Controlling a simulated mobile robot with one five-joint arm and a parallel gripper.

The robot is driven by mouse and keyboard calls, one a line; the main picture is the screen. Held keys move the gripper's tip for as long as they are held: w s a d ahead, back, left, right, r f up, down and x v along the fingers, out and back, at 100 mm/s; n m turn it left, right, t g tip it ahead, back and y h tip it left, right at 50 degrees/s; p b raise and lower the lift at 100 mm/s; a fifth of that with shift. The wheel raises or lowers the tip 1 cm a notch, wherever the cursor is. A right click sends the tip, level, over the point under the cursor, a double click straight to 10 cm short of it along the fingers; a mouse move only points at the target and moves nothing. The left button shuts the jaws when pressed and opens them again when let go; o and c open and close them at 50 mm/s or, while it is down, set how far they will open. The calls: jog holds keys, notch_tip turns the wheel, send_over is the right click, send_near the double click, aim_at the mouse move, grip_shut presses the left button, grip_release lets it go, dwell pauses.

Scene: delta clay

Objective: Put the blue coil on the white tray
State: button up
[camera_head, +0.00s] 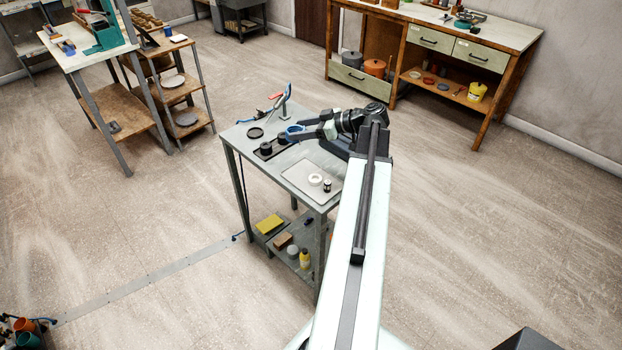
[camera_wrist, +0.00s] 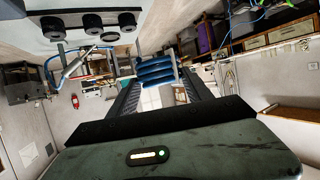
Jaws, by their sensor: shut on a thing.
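The blue coil (camera_head: 293,129) is between the fingers of my gripper (camera_head: 298,134), over the back part of the small grey table. In the wrist view the coil (camera_wrist: 155,74) shows as stacked blue loops between the two dark fingers of my gripper (camera_wrist: 158,82), which is shut on it. The white tray (camera_head: 296,184) lies on the near right part of the same table, apart from the coil. A white ring (camera_head: 315,179) and a small black-and-white spool (camera_head: 327,185) are on the tray.
A dark tray (camera_head: 258,155) with black rolls (camera_head: 266,148) lies left of the white tray. A lower shelf holds a yellow box (camera_head: 270,224).

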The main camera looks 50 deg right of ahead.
jog(key=b, duration=0.4)
send_over(306, 173)
jog(key=shift+m+h, duration=0.3)
jog(key=shift+h, duration=0.1)
jog(key=f, duration=0.5)
jog(key=shift+a+f, duration=0.1)
jog(key=shift+a, duration=0.1)
jog(key=shift+d+f, duration=0.1)
jog(key=shift+d, duration=0.1)
notch_tip(306, 173, down, 10)
jog(key=b, duration=1)
jog(key=shift+s+r, duration=0.1)
jog(key=shift+r, duration=0.1)
jog(key=shift+f, duration=0.25)
jog(key=o, duration=1.4)
jog(key=shift+r, duration=0.1)
jog(key=shift+c, duration=0.2)
jog(key=shift+r, duration=0.1)
